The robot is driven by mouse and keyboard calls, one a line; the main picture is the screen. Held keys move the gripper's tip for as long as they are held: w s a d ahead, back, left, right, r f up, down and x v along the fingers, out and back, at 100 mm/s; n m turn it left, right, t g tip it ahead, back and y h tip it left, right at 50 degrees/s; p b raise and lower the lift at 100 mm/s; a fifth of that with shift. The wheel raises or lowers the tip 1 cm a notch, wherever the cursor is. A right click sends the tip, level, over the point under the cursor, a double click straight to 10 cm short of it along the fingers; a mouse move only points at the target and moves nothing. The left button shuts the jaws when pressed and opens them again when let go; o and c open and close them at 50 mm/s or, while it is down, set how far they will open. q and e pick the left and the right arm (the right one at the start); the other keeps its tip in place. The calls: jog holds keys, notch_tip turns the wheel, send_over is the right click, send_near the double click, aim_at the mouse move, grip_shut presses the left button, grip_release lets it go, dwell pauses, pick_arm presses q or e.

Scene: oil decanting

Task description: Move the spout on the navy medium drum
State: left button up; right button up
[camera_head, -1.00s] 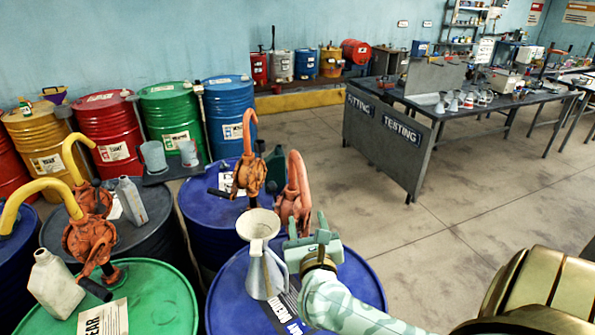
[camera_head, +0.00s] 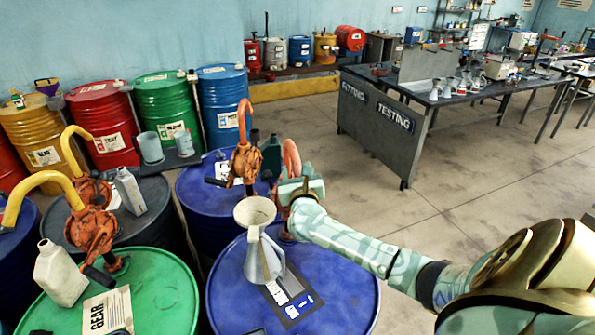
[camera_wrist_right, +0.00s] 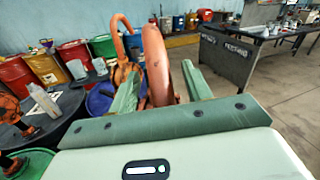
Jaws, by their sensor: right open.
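The navy medium drum (camera_head: 340,290) stands at the front centre, with a dark label sheet on its lid. Its orange-red pump spout (camera_head: 291,157) rises as a curved pipe at the back of the lid, and the pump body is mostly hidden behind my right gripper (camera_head: 298,183). In the right wrist view the same spout (camera_wrist_right: 157,65) shows between the two green fingers of my right gripper (camera_wrist_right: 162,80). The fingers are open and apart, with visible gaps beside the spout. My left gripper is not in view.
A grey funnel jug (camera_head: 262,250) stands on the navy drum's lid. Behind is another blue drum with an orange pump (camera_head: 245,160). A green drum (camera_head: 165,300) with a white jug (camera_head: 60,272) stands at the front left. Open floor lies to the right, before the testing bench (camera_head: 395,130).

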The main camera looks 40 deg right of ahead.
jog(key=shift+w, duration=0.1)
jog(key=shift+d, duration=0.15)
grip_shut()
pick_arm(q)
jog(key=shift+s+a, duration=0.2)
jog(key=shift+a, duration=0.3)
